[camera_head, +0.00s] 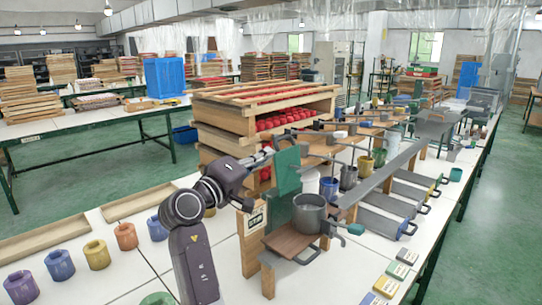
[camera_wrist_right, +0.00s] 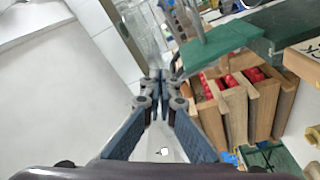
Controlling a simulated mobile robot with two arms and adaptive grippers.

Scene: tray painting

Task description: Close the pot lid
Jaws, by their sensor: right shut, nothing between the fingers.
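A grey pot (camera_head: 309,214) stands on a brown wooden board on a stand in the front middle of the head view. A green flat panel (camera_head: 287,172) stands upright just behind and left of the pot, over its back edge; it may be the raised lid. It also seems to show in the right wrist view (camera_wrist_right: 215,48). The pot's mouth looks uncovered. My right gripper (camera_head: 267,153) is shut and empty, near the panel's upper left side; I cannot tell if it touches. Its fingertips meet in the wrist view (camera_wrist_right: 161,77). My left gripper is not in view.
A wooden crate stack (camera_head: 222,125) with red items stands close behind my right gripper. Grey bars and several mugs line the table to the right. Coloured cups (camera_head: 60,265) and wooden trays (camera_head: 137,202) are at left. Small labelled boxes (camera_head: 386,287) lie at front right.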

